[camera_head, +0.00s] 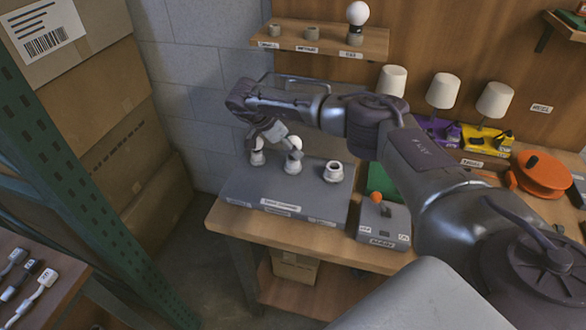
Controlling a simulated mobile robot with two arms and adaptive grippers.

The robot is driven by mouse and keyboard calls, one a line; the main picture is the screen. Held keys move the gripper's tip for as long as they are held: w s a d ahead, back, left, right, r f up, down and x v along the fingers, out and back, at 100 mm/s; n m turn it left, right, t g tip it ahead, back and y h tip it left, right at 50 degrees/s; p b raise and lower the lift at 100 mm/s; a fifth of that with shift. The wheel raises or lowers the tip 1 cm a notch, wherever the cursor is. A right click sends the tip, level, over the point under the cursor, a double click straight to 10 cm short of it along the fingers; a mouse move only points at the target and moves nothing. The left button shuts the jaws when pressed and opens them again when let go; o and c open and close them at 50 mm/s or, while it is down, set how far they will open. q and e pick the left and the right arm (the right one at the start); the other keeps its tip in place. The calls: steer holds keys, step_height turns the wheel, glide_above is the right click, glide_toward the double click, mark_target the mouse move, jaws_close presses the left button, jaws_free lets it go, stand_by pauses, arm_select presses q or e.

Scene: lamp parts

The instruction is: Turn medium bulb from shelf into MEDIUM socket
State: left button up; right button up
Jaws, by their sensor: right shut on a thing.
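The medium bulb (295,143), small, white and round, sits at the middle socket (293,166) on the grey socket board (240,186). My right gripper (288,139) reaches in from the right and is shut on this bulb; its fingers partly cover it. How deep the bulb sits in the socket cannot be told. The left socket (257,158) has a white bulb in it, partly hidden by the gripper. My left gripper is not in view.
The wall shelf (375,46) has two empty holders and a large white bulb (357,14) at its right. A grey box with an orange knob (376,197) stands right of the board. Lamps with white shades (442,90) stand behind my arm. Cardboard boxes (130,130) are at left.

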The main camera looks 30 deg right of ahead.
stand_by(0.4)
steer(key=shift+w+f+m+b, duration=0.1)
steer(key=shift+m+b, duration=0.3)
steer(key=shift+m, duration=0.1)
steer(key=o, duration=1)
steer(key=shift+o, duration=0.2)
